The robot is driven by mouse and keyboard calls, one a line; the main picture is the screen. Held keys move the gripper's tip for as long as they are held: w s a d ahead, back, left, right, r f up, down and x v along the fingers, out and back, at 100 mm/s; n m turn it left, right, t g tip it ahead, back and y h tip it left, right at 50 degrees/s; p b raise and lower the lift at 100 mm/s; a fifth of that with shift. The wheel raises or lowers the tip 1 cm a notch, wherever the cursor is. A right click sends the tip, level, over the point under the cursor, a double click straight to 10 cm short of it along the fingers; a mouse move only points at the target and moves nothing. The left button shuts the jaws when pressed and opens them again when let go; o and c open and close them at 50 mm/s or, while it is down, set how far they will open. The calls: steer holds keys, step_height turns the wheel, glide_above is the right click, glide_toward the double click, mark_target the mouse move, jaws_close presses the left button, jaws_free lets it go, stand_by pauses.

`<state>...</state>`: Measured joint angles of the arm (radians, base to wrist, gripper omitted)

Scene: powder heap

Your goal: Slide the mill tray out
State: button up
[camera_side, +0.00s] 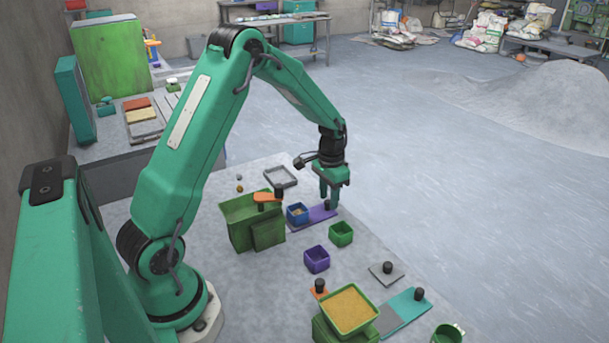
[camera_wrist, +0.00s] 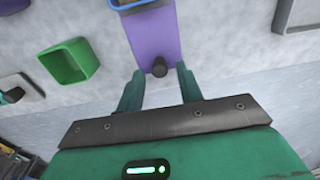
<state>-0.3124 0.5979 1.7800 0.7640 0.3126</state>
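A flat purple tray (camera_side: 322,214) with a dark upright knob (camera_side: 330,205) lies beside a green box-shaped mill (camera_side: 240,229). A blue cup (camera_side: 297,213) with some grainy contents stands on the tray's mill-side end. In the wrist view the purple tray (camera_wrist: 153,35) runs away from me, its knob (camera_wrist: 159,68) at the near end. My gripper (camera_side: 330,195) points down at the knob. Its two fingers stand apart, one on each side of the knob, with visible gaps. I cannot tell how far the tips reach down past the knob's top.
A green cup (camera_side: 341,234) and a purple cup (camera_side: 317,259) stand near the tray. A grey open tray (camera_side: 281,176) lies behind. A second green box holding tan powder (camera_side: 349,309) and a teal slide (camera_side: 407,308) are at the front. The floor right of the table is open.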

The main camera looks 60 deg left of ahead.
steer(key=shift+r, duration=3.15)
steer(key=shift+r, duration=0.1)
steer(key=shift+s+d+r, duration=0.1)
steer(key=shift+d+r, duration=0.05)
steer(key=s+d+r+t, duration=0.1)
steer(key=s+d+r, duration=0.3)
steer(key=r, duration=0.4)
steer(key=s+d+r+t, duration=0.2)
steer(key=s+d, duration=0.3)
steer(key=s, duration=0.4)
steer(key=s+d+r+t, duration=0.2)
steer(key=s+d+r, duration=0.3)
steer(key=s, duration=0.4)
steer(key=shift+s+r+t, duration=0.15)
steer(key=shift+t, duration=0.15)
steer(key=shift+d, duration=0.1)
